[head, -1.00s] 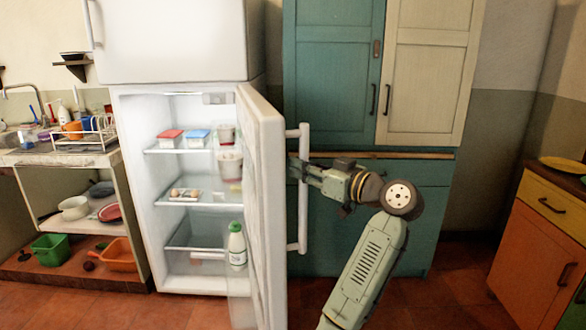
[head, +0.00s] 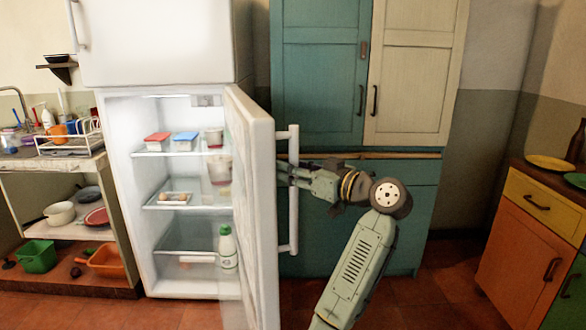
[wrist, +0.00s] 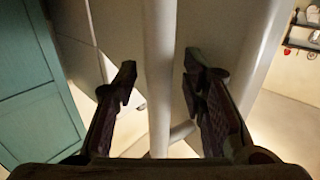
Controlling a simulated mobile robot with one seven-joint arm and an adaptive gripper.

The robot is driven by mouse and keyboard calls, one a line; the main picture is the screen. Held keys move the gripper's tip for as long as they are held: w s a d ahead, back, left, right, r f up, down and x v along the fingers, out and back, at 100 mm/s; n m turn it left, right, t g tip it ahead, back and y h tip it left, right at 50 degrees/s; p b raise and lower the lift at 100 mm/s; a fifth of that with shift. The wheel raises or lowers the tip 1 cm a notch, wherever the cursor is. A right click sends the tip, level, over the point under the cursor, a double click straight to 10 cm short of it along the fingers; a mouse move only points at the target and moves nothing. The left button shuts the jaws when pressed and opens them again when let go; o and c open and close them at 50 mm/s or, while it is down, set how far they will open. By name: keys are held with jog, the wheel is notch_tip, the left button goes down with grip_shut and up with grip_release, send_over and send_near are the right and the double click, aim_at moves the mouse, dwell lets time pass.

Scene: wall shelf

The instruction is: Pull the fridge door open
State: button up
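The white fridge (head: 118,190) stands at the left with its lower door (head: 256,215) swung well open toward me, and its lit shelves show. The door's long upright handle (head: 293,225) is on the outer face, to the right. My gripper (head: 286,172) is at the upper half of this handle, and its fingertips are partly hidden there in the head view. In the wrist view, the handle bar (wrist: 160,75) runs between my two spread fingers (wrist: 160,82). A gap shows on each side of the bar, so the gripper is open around it.
A teal and cream cupboard (head: 320,85) stands behind my arm. An orange and yellow cabinet (head: 520,240) is at the right. A sink counter (head: 60,163) is left of the fridge. Bare red floor (head: 430,295) lies between door and orange cabinet.

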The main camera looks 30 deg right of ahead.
jog(key=v, duration=1.2)
jog(key=shift+s+f, duration=0.1)
